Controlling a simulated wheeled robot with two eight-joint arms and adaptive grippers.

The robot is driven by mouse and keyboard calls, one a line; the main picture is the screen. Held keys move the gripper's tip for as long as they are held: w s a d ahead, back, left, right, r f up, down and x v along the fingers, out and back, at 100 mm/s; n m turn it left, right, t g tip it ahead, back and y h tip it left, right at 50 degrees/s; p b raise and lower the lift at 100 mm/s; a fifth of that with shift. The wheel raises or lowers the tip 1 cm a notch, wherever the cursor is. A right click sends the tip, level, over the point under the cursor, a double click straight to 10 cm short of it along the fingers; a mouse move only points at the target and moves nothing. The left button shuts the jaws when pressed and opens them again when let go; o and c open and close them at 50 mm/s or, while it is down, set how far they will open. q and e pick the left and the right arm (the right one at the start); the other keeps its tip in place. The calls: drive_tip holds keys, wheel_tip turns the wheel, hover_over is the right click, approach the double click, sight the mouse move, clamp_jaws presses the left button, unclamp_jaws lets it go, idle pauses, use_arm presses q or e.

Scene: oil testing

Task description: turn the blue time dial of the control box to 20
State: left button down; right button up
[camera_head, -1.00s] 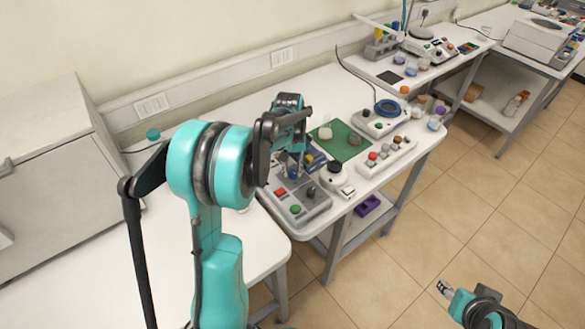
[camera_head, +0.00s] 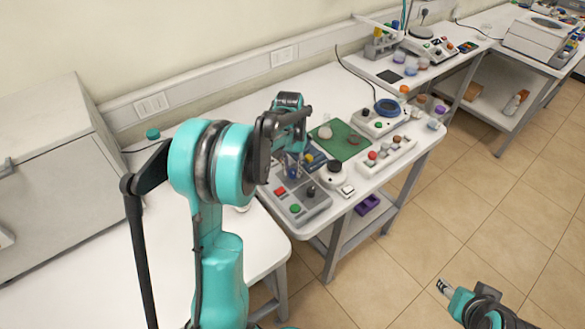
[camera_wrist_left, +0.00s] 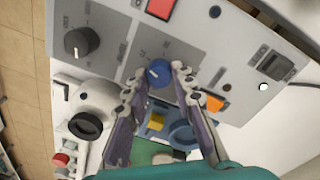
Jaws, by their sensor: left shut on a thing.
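The grey control box (camera_head: 318,207) stands at the front left of the middle table, with red and green buttons and a black knob. In the left wrist view its panel (camera_wrist_left: 205,30) fills the top. The blue time dial (camera_wrist_left: 160,71) sits there between my left fingertips, with a short white mark on its face. My left gripper (camera_wrist_left: 158,84) is shut on the dial; its fingers lie on either side. The dial's scale is too small to read. In the head view my left gripper (camera_head: 292,165) partly covers the dial. My right gripper (camera_head: 444,287) hangs low, apart from the table.
A black-topped white device (camera_head: 334,174) stands close right of the box. The floor (camera_head: 455,210) at right is open.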

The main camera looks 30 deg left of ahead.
sight(291, 170)
use_arm(q)
drive_tip(key=c, duration=1.3)
unclamp_jaws()
drive_tip(key=shift+o, duration=0.2)
wheel_tip(291, 170, up, 12)
drive_tip(key=shift+a, duration=0.25)
drive_tip(key=s+d+f+m+t+b, duration=0.1)
drive_tip(key=s+d+f+t, duration=0.2)
drive_tip(key=s+d, duration=0.5)
drive_tip(key=s+d+f+m+t+b, duration=0.1)
drive_tip(key=s+d+f+t+b, duration=0.1)
drive_tip(key=s+d, duration=0.6)
drive_tip(key=s+f+t, duration=0.1)
drive_tip(key=s+t, duration=0.1)
drive_tip(key=s, duration=0.1)
drive_tip(key=shift+m, duration=0.4)
